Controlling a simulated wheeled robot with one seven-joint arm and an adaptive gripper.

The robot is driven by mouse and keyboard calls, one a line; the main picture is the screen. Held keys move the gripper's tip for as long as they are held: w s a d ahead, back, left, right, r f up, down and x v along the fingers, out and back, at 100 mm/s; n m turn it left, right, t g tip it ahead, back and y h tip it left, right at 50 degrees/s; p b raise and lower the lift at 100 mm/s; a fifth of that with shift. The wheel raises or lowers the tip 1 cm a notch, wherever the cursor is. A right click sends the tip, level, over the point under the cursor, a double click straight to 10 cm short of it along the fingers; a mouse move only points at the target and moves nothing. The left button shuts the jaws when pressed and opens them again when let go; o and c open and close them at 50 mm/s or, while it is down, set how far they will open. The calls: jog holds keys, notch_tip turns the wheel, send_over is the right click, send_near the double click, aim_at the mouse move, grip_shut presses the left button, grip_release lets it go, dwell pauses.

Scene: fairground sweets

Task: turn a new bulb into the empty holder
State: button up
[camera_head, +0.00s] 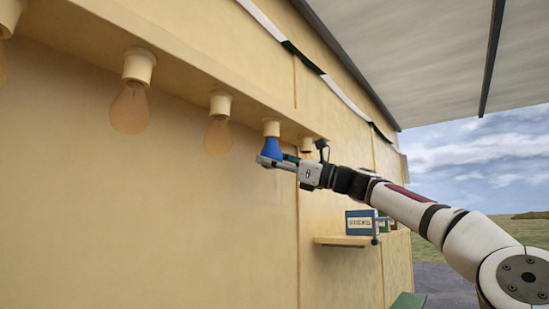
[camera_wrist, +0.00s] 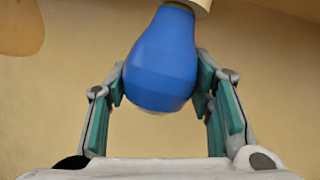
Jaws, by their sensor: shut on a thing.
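A blue bulb (camera_head: 271,149) hangs upright below a cream holder (camera_head: 271,127) in the row along the stall's ledge. Its top meets the holder; how deep its base sits inside is hidden. My gripper (camera_head: 274,161) reaches in from the right and is shut on the bulb. In the wrist view the blue bulb (camera_wrist: 163,60) stands between the green-padded fingers of my gripper (camera_wrist: 163,88), with pads against both sides. The holder (camera_wrist: 192,5) shows just above it.
Amber bulbs (camera_head: 129,108) (camera_head: 218,135) hang in holders to the left along the ledge. Another holder (camera_head: 307,145) is close on the right, partly behind my gripper. A shelf (camera_head: 343,241) with boxes (camera_head: 361,222) juts out below my arm. The wall below the bulbs is clear.

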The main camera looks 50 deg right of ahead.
jog(key=shift+r+n+g+y+p, duration=0.15)
jog(key=shift+n+g+y+p, duration=0.5)
jog(key=shift+y, duration=0.55)
jog(key=o, duration=1.3)
jog(key=shift+c, duration=0.2)
jog(key=shift+f+m+h+b, duration=0.2)
jog(key=shift+m+h+b, duration=0.05)
jog(key=shift+h+b, duration=0.25)
jog(key=shift+w+m+t+h+b, duration=0.1)
jog(key=shift+m+t+h+b, duration=0.3)
jog(key=shift+t+h, duration=0.1)
jog(key=shift+h, duration=0.4)
jog(key=shift+m+t+h+b, duration=0.25)
jog(key=shift+m+h+b, duration=0.05)
jog(key=shift+b, duration=0.05)
